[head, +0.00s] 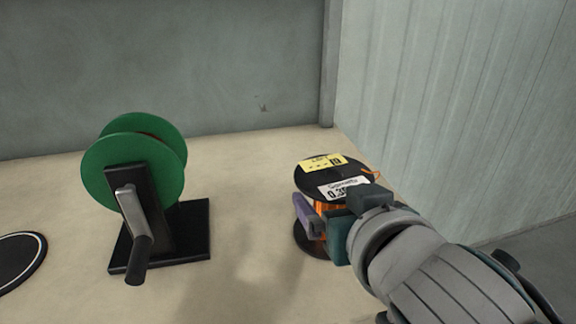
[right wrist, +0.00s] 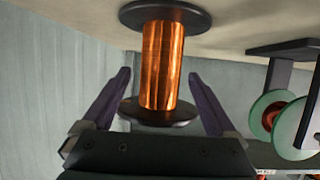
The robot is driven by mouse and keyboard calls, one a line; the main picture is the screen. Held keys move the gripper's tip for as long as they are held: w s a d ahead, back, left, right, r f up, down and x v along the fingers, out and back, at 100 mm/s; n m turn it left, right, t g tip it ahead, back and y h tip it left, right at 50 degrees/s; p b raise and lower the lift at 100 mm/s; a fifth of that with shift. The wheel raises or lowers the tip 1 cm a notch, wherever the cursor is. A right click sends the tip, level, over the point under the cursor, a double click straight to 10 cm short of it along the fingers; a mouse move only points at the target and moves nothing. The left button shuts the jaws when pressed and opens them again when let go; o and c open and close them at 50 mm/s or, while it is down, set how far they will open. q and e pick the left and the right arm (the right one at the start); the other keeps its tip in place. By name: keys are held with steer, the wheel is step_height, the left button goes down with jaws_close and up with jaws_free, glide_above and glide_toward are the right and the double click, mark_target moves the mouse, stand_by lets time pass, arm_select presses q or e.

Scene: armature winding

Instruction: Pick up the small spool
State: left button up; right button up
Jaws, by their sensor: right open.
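The small spool (head: 318,176) stands upright on the table at the right in the head view, with black end discs, labels on top and orange copper wire around its core. Its wire (right wrist: 162,65) shows in the right wrist view, which appears upside down. My right gripper (head: 318,215) is at the spool's side, partly hiding it in the head view. In the right wrist view its open purple fingers (right wrist: 162,88) lie on either side of the spool, with gaps to the wire. My left gripper is not in view.
A green reel (head: 112,175) on a black stand with a crank handle (head: 130,220) stands at the left. A black disc (head: 20,258) lies at the left edge. Walls rise behind and right of the table (head: 245,200). The table between reel and spool is clear.

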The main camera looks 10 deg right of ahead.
steer(key=shift+w+f, duration=0.25)
steer(key=shift+w, duration=0.25)
steer(key=shift+r, duration=0.1)
jaws_close()
stand_by(0.3)
